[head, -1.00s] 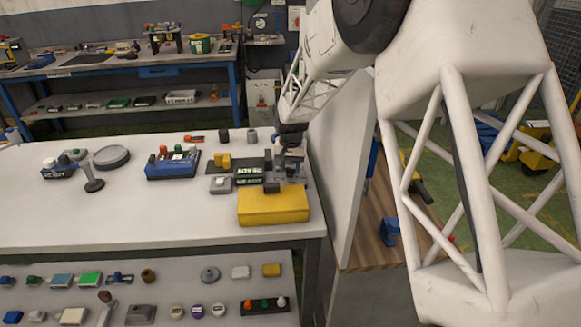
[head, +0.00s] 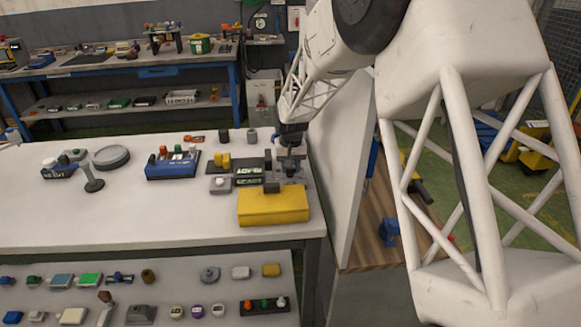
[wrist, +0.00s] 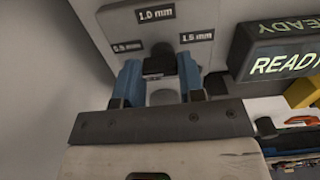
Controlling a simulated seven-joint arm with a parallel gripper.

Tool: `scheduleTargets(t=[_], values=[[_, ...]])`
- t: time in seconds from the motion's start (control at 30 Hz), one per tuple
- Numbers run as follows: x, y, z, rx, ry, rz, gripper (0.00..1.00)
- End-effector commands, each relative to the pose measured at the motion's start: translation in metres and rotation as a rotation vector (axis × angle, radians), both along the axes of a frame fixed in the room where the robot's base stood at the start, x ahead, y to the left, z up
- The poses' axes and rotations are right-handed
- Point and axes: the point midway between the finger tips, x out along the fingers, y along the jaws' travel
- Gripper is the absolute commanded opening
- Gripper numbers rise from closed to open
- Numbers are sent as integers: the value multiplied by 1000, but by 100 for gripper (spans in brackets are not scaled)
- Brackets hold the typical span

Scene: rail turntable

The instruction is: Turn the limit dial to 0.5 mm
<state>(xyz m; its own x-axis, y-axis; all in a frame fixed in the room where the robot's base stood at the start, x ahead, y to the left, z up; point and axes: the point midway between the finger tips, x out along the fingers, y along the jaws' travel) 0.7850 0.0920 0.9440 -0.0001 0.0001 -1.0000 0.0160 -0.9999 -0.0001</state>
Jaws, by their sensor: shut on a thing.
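The limit dial's plate (wrist: 198,22) fills the top of the wrist view. It carries a 1.0 mm label at the top, a 1.5 mm label at right and a blurred label at left that looks like 0.5 mm. The dark dial knob (wrist: 160,63) sits below the 1.0 mm label, its dark upper part toward that label. My gripper (wrist: 159,72) has its two blue fingers on either side of the knob and is shut on it. In the head view my gripper (head: 290,166) is at the fixture on the bench's right end; the dial is too small to read there.
Lit READY signs (wrist: 285,66) stand right of the dial. A yellow block (head: 273,206) is in front of the fixture, and a blue block with coloured knobs (head: 172,168) is to its left. A pale panel (head: 338,165) rises close on the right. The bench's front left is clear.

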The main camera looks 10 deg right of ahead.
Motion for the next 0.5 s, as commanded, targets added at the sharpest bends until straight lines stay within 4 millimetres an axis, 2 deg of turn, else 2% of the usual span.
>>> scheduleTargets(t=[0.17, 0.2, 0.3, 0.37, 0.5], values=[[0, 0, 0, 0, -1, 0, 12], [0, 0, 0, 0, -1, 0, 38], [0, 0, 0, 0, -1, 0, 53], [0, 0, 0, 0, -1, 0, 62], [0, 0, 0, 0, 0, -1, 62]])
